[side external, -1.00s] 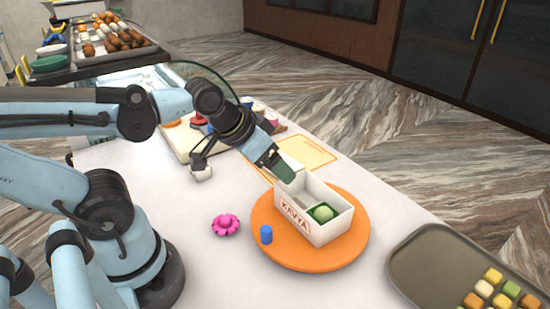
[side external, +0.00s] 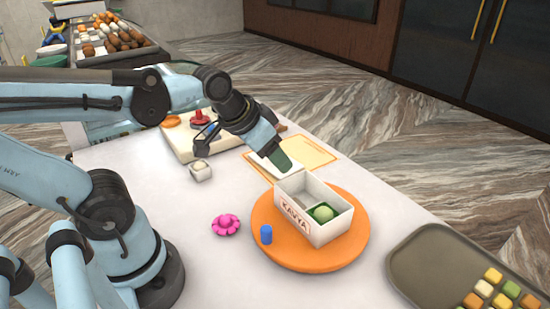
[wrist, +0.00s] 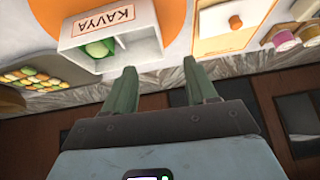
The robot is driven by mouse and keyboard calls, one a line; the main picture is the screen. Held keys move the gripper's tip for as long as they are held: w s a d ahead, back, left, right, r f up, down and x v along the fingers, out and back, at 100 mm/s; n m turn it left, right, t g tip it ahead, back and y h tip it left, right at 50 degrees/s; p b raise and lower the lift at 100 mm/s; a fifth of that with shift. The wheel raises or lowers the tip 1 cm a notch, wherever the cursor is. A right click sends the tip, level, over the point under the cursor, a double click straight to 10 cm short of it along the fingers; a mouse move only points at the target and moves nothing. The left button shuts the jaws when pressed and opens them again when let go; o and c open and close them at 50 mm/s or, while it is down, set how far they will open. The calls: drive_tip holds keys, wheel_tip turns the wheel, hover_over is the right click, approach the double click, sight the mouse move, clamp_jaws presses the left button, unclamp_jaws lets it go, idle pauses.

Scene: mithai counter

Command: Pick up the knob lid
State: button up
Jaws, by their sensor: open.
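The knob lid (wrist: 228,20) is a white square lid with an orange knob (wrist: 235,22). In the wrist view it lies on an orange-outlined sheet at the upper right. In the side view the lid (side external: 262,165) is partly hidden behind my gripper (side external: 290,168). In the wrist view my gripper (wrist: 158,78) is open, with two green fingers apart and nothing between them. The fingertips appear to the lower left of the lid there, between it and the box. I cannot tell their height above the counter.
A white open KAVYA box (side external: 318,230) holding a green-cupped sweet stands on an orange round board (side external: 280,255). A blue cylinder (side external: 266,234) and pink flower (side external: 226,225) are nearby. A sweets tray (side external: 420,262) is at right. A white board (side external: 180,145) lies behind.

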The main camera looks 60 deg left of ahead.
drive_tip(key=w+a+r+m+g, duration=0.2)
drive_tip(key=w+a+g, duration=0.1)
drive_tip(key=w+a, duration=0.4)
drive_tip(key=w+a+f+m+g, duration=0.2)
drive_tip(key=w+a+f, duration=0.15)
drive_tip(key=a, duration=0.65)
drive_tip(key=shift+h, duration=0.4)
drive_tip(key=f, duration=0.6)
drive_tip(key=shift+w+d+f, duration=0.2)
drive_tip(key=shift+d, duration=0.05)
drive_tip(key=shift+w+a+f, duration=0.1)
drive_tip(key=shift+w+f, duration=0.15)
drive_tip(key=shift+f, duration=1.05)
drive_tip(key=shift+w+f, duration=0.2)
drive_tip(key=shift+f, duration=1.05)
clamp_jaws()
drive_tip(key=shift+r, duration=0.1)
